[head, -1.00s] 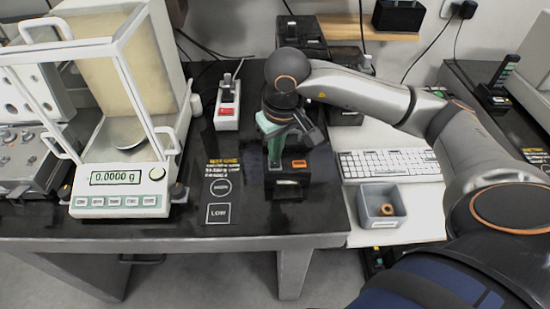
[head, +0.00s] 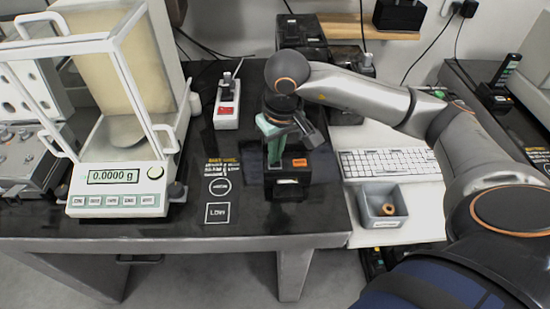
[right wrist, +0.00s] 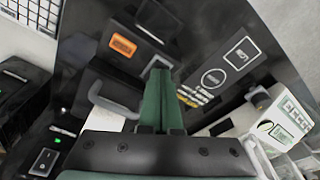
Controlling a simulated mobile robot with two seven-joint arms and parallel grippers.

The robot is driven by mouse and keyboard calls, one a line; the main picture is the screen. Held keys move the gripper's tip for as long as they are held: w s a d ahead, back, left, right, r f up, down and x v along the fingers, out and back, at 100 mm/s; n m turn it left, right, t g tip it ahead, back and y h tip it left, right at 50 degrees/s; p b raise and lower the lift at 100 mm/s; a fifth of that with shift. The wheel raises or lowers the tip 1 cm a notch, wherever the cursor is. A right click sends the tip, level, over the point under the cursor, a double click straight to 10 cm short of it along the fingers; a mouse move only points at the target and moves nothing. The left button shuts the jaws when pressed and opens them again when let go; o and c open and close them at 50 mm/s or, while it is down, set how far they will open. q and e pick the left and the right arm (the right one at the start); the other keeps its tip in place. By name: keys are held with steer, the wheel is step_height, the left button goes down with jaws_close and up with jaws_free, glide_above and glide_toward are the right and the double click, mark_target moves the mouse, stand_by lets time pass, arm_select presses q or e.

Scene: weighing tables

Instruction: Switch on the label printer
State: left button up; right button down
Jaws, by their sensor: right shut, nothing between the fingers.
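A small black box (head: 310,174), which looks like the label printer, stands near the table's front edge. It has an orange button or patch and a white slip at its front; they also show on the box in the right wrist view (right wrist: 105,66). My right gripper (head: 274,163), with green fingers, points down over the box's left part. Its fingers are together and empty; they also show in the right wrist view (right wrist: 160,72). I cannot tell whether the tips touch the box. A dark rocker switch (right wrist: 45,160) shows on a black unit at the lower left there. My left gripper is out of view.
A balance (head: 118,190) reading 0.0000 g stands at left. A power strip (head: 227,112) with a red switch lies behind. A keyboard (head: 388,162) and a grey bin (head: 384,222) holding a ring are at right.

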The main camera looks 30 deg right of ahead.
steer(key=shift+f, duration=0.3)
steer(key=shift+r, duration=0.15)
steer(key=shift+r+p, duration=1.8)
steer(key=shift+r, duration=1.65)
